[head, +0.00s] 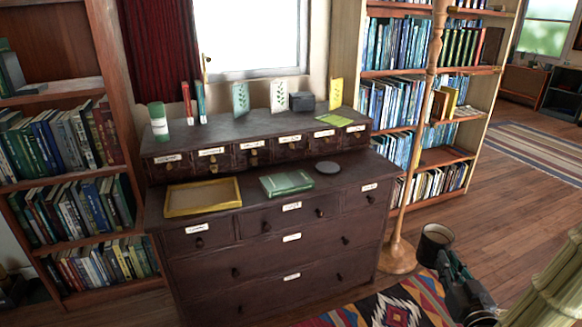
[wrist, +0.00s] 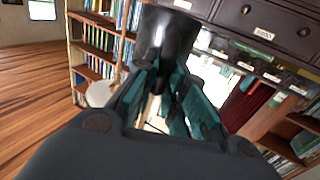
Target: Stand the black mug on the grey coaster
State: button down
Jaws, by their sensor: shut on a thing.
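The black mug (head: 434,244) is in the head view, right of the dresser and in front of the wooden pole's foot. Its open top faces up. My gripper (head: 447,262) is shut on it and holds it in the air, off the dresser top. In the wrist view the mug (wrist: 166,36) sits between the fingertips of my gripper (wrist: 158,78); part of it is hidden by the fingers. The round grey coaster (head: 328,167) lies bare on the dresser's lower top, toward the right, well left of my gripper. I cannot make out the coaster in the wrist view.
On the dresser top (head: 255,212), a green book (head: 286,183) lies just left of the coaster, and a yellow-rimmed tray (head: 203,208) lies farther left. A raised drawer row (head: 253,151) stands behind. A wooden pole (head: 418,130) rises between the coaster and my gripper. Clear top lies right of the coaster.

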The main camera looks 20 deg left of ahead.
aim_at(332, 169)
jog(key=u, duration=0.7)
jog(key=i, duration=1)
